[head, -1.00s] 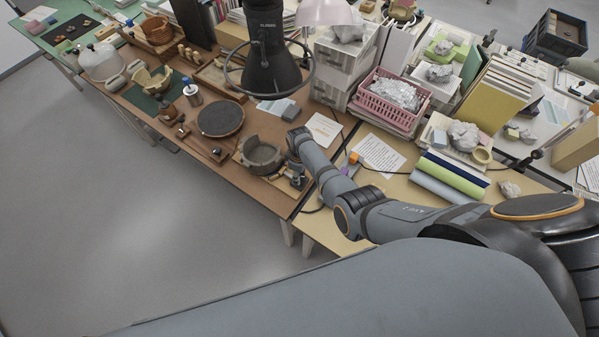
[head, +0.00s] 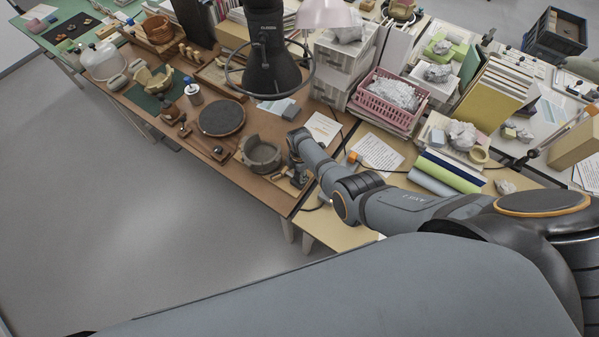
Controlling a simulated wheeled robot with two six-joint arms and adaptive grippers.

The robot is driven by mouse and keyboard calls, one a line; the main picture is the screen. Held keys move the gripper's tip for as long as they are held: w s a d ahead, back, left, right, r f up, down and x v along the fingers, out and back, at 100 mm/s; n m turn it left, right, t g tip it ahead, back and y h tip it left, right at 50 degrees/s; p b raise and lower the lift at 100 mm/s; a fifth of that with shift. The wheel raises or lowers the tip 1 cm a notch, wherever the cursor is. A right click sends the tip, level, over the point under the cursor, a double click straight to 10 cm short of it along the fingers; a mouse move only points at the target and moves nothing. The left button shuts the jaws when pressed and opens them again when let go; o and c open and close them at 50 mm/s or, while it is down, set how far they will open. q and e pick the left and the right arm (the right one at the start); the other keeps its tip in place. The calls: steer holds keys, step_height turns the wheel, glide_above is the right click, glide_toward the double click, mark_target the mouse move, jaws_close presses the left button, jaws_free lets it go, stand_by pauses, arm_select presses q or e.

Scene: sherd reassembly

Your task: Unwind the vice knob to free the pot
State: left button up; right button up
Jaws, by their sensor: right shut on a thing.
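The grey pot (head: 262,156), round with a broken, uneven rim, stands in the vice near the front right of the brown table. The vice is small in the head view, and its right end is largely covered by my arm. My right gripper (head: 298,179) points down just right of the pot, at the knob end of the vice. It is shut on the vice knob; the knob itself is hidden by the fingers. My left gripper is out of view.
A dark round turntable (head: 221,118) and small tools lie left of the pot. A pink crate (head: 392,100) stands at the back right. The table's front edge is close.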

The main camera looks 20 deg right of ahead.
steer(key=shift+n, duration=1.2)
steer(key=o, duration=1.2)
steer(key=shift+c, duration=0.2)
step_height(320, 180, up, 12)
